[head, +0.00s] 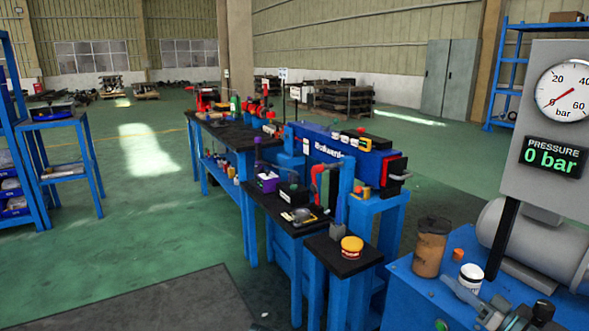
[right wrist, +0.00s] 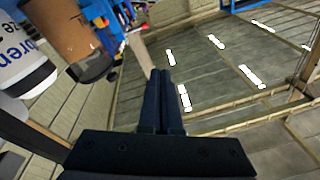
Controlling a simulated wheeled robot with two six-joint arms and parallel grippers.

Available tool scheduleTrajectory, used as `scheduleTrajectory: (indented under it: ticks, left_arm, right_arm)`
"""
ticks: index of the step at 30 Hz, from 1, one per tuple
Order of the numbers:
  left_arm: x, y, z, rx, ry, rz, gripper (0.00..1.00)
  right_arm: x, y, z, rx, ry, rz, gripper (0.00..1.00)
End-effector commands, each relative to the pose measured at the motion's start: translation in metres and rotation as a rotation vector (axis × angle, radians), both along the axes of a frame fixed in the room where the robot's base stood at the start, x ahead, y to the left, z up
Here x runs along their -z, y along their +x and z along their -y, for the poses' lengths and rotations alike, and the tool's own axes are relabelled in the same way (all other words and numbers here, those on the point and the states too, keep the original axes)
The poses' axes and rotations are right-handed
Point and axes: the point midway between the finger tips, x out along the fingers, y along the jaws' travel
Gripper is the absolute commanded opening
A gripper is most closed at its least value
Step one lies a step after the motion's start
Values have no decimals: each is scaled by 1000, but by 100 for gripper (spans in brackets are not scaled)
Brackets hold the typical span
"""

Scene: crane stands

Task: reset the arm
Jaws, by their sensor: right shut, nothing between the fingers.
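My right gripper (head: 447,283) reaches in from the bottom right corner in the head view. Its fingertips are close to a white jar (head: 470,278); I cannot tell whether they touch. In the right wrist view its two dark fingers (right wrist: 163,76) lie together with nothing between them. They point toward the far hall, with the white jar (right wrist: 24,65) and a brown container (right wrist: 62,28) at upper left, apart from the fingers. My left gripper is not in view.
The blue bench (head: 405,297) carries the brown container (head: 432,248). A gauge panel (head: 512,110) reading 0 bar and a grey motor (head: 540,240) stand at right. Blue tables with tools (head: 345,262) stand in the middle. Green floor (head: 150,230) at left is clear.

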Motion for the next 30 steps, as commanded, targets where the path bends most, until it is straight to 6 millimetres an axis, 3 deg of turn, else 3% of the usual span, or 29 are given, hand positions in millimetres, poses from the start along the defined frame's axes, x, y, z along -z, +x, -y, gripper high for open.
scheduleTrajectory:
  ticks: [5,10,15,18,24,30]
  left_arm:
    - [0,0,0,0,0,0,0]
    - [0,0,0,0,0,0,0]
    - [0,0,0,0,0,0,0]
    - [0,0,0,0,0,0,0]
    - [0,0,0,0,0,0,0]
    - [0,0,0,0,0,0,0]
  right_arm:
    - [30,16,-56,-125,-25,-149,0]
    - [77,24,-132,-285,-86,-381,0]
    - [138,11,-218,-438,-219,-696,0]
    - [171,-6,-256,-488,-325,-872,0]
    - [222,-47,-305,-482,-588,-1177,0]
    - [247,-78,-324,-362,-849,-1356,0]
